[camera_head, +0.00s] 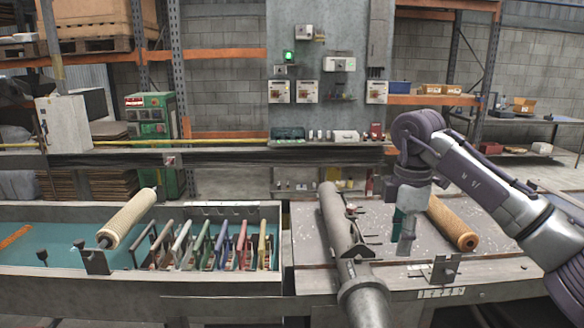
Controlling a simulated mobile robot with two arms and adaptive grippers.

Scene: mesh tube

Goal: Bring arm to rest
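My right arm (470,175) comes in from the right and bends down over the right worktable. My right gripper (404,246) points down, between a grey metal pipe (336,215) and a tan mesh tube (453,224). The fingers are small and seen edge-on, so I cannot tell whether they are open or shut; I see no object clearly held. The mesh tube lies slanted on the table, partly behind my arm. A second pale mesh tube (128,218) rests slanted on dark supports at the left. My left gripper is out of view.
A rack of several coloured clamps (221,246) stands in the teal-floored tray (180,297). A metal bracket (440,270) stands at the right table's front. Shelving and a grey control panel (335,75) stand behind. Bare table (305,245) shows left of the pipe.

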